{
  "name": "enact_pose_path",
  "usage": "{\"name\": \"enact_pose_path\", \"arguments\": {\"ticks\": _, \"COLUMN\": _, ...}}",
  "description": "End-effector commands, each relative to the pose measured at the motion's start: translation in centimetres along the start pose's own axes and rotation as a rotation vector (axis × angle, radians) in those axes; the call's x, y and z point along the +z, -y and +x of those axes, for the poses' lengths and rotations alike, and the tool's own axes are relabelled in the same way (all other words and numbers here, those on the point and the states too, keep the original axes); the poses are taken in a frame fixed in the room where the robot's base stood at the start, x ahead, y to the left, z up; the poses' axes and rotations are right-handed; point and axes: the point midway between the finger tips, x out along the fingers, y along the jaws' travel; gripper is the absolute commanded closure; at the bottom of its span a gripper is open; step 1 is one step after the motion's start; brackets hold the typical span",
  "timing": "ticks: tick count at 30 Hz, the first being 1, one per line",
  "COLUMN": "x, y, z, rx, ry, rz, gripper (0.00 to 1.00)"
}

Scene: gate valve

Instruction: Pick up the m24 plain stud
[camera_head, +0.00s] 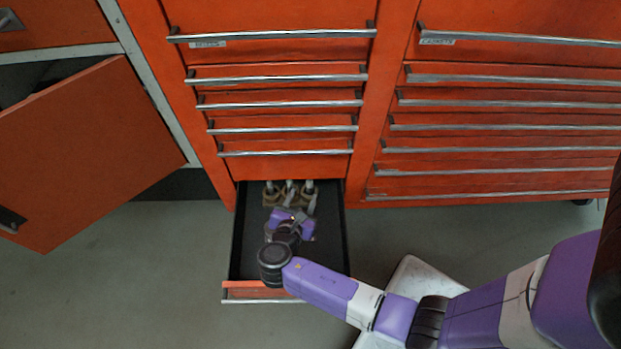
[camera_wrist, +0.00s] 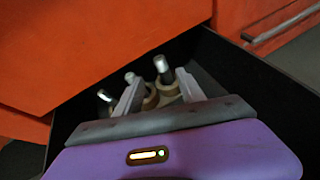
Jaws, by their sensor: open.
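Three metal studs stand upright in tan holders at the back of the open drawer: left (camera_head: 269,187), middle (camera_head: 289,186) and right (camera_head: 309,186). I cannot tell by sight which is the m24 plain stud. My gripper (camera_head: 293,210) is inside the drawer's outline, just in front of the studs. In the wrist view, my gripper (camera_wrist: 160,78) is open, with its two grey fingers apart and pointing toward the studs. A bright-topped stud (camera_wrist: 161,66) shows between and beyond the fingertips; another stud (camera_wrist: 105,96) is left of the left finger. The fingers partly hide the holders.
The black-lined drawer (camera_head: 245,250) is pulled out of the orange cabinet (camera_head: 290,167), and its side walls surround my gripper. Its front part is bare. Closed drawers with metal bar handles are above. An orange door (camera_head: 90,150) hangs open at left.

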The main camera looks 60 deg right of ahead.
Motion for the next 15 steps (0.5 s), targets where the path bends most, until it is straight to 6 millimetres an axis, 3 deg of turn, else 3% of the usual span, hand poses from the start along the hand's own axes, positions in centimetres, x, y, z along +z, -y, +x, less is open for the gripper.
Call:
{"name": "enact_pose_path", "arguments": {"ticks": 6, "x": -0.8, "y": 0.6, "z": 1.5, "rx": -0.029, "ry": 0.043, "rz": -0.109, "gripper": 0.54}}
{"name": "enact_pose_path", "arguments": {"ticks": 15, "x": -1.0, "y": 0.8, "z": 4.3, "rx": -0.033, "ry": 0.046, "rz": -0.115, "gripper": 0.54}}
